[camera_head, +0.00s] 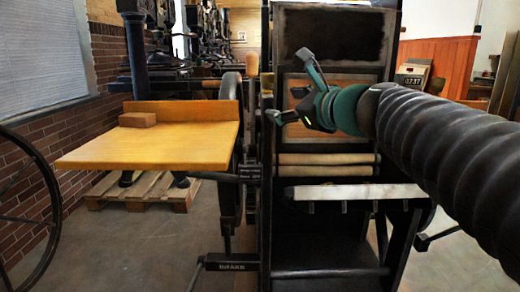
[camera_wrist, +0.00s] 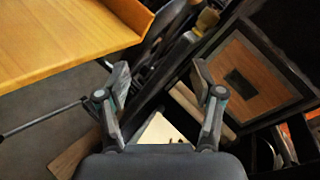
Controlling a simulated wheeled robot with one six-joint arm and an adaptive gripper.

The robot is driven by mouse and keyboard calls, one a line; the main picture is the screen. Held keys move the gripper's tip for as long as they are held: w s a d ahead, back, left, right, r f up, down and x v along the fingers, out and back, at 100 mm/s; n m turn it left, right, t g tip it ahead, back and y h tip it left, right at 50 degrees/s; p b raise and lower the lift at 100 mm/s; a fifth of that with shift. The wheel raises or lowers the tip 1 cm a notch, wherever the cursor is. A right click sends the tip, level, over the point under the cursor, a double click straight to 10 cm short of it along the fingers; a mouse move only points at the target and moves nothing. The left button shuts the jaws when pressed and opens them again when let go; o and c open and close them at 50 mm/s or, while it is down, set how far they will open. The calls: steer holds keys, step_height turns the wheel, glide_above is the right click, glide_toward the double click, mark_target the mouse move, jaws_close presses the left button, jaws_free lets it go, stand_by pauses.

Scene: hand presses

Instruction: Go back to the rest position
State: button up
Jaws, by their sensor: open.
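My gripper (camera_head: 290,86) is in the upper middle of the head view, in front of the dark press frame. Its two fingers are spread apart with nothing between them. In the wrist view my gripper (camera_wrist: 160,80) is also open and empty, with the press below and beyond it. My arm comes in from the right side of the head view. The press (camera_head: 335,40) is a tall black frame with a framed wooden panel and pale rollers (camera_head: 325,165) under it.
A wooden table (camera_head: 150,150) stands left of the press, with a small wooden block (camera_head: 137,119) on it. A white-topped ledge (camera_head: 350,193) juts out below my gripper. A spoked wheel (camera_head: 40,205) is at far left. Open floor lies under the table's front.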

steer(key=s+d+f+n+g+h, duration=0.25)
steer(key=s+f+n, duration=0.3)
steer(key=f, duration=0.35)
steer(key=s+d+f+n+g+h, duration=0.1)
steer(key=s+f+n+g, duration=0.2)
steer(key=s+f+n, duration=0.35)
steer(key=s+d+f+n+g+h, duration=0.1)
steer(key=s+f+n+g+h, duration=0.2)
steer(key=f+n, duration=0.6)
steer(key=s+d+f+n+h, duration=0.1)
steer(key=s+d+f, duration=0.4)
steer(key=s, duration=0.5)
step_height(320, 180, down, 3)
steer(key=shift+s+d+r+n+h, duration=0.15)
steer(key=shift+d+n+h, duration=0.2)
steer(key=shift+n, duration=0.35)
